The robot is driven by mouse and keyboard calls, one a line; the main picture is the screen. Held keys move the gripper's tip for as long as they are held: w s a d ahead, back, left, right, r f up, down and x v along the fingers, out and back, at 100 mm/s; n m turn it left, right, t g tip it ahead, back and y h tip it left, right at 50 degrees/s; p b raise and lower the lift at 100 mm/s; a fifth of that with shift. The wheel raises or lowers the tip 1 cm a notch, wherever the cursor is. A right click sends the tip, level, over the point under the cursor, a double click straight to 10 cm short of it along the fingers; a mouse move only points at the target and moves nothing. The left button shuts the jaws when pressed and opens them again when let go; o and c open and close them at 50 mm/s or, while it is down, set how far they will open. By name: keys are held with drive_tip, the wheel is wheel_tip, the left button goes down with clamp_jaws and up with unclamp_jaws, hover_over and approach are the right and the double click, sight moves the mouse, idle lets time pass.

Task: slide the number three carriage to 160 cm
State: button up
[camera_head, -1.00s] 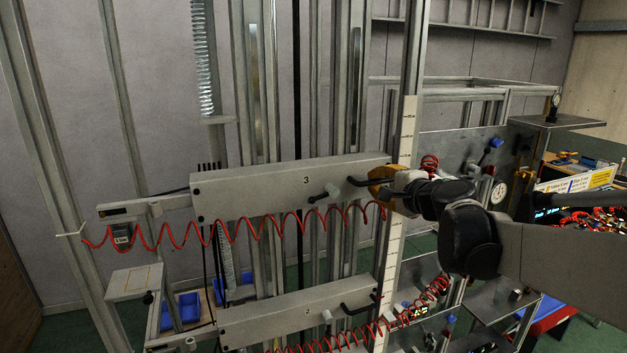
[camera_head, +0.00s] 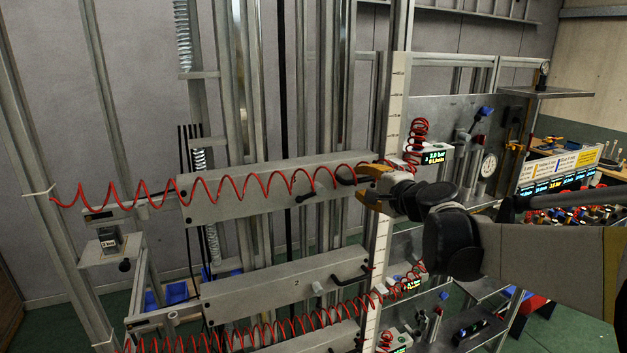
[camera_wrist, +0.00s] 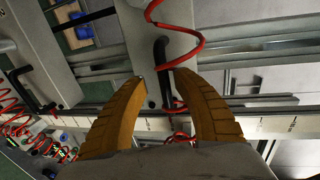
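The upper carriage (camera_head: 235,203) is a long grey box across the vertical rails. Its number, a 3 in the earlier frame, is not readable now behind the red coiled hose (camera_head: 110,199). A black handle (camera_head: 346,175) is at its right end and a dark knob (camera_head: 305,197) on its face. My gripper (camera_head: 362,185) is open at the handle; in the wrist view the dark handle bar (camera_wrist: 161,62) shows between the spread orange fingers, and contact cannot be told. The pale scale strip (camera_head: 380,240) stands just right of the carriage; its figures are too small to read.
A carriage marked 2 (camera_head: 270,288) sits below on the same rails, with a gap between, and another carriage (camera_head: 300,344) is under it. A panel with a gauge (camera_head: 488,163) and a lit display (camera_head: 433,157) stand right. Blue bins (camera_head: 178,292) lie on the floor.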

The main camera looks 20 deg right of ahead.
drive_tip(key=shift+r, duration=0.1)
drive_tip(key=v, duration=1.2)
drive_tip(key=s+a+f+n+g+y+b, duration=0.1)
drive_tip(key=s+a+f+n+g+b, duration=0.15)
drive_tip(key=a+f+b, duration=0.4)
drive_tip(key=s+a+f+n+g+b, duration=0.1)
drive_tip(key=a+f+n+b, duration=0.25)
drive_tip(key=f, duration=0.65)
drive_tip(key=s+a+f+n+g+y+b, duration=0.1)
drive_tip(key=a+f+n+b, duration=0.1)
drive_tip(key=a+f+b, duration=0.5)
drive_tip(key=s+f+n+g+h+b, duration=0.1)
drive_tip(key=s+f+n+b, duration=0.2)
drive_tip(key=f, duration=0.6)
drive_tip(key=s+a+f+n+g+b, duration=0.1)
drive_tip(key=s+f+n+b, duration=0.2)
drive_tip(key=f+b, duration=0.5)
drive_tip(key=s+a+f+n+g+h+b, duration=0.1)
drive_tip(key=s+f+b, duration=0.4)
drive_tip(key=f, duration=0.7)
drive_tip(key=n+g+b, duration=0.1)
drive_tip(key=n, duration=0.1)
drive_tip(key=shift+f+n+h, duration=0.25)
drive_tip(key=shift+n+h, duration=0.05)
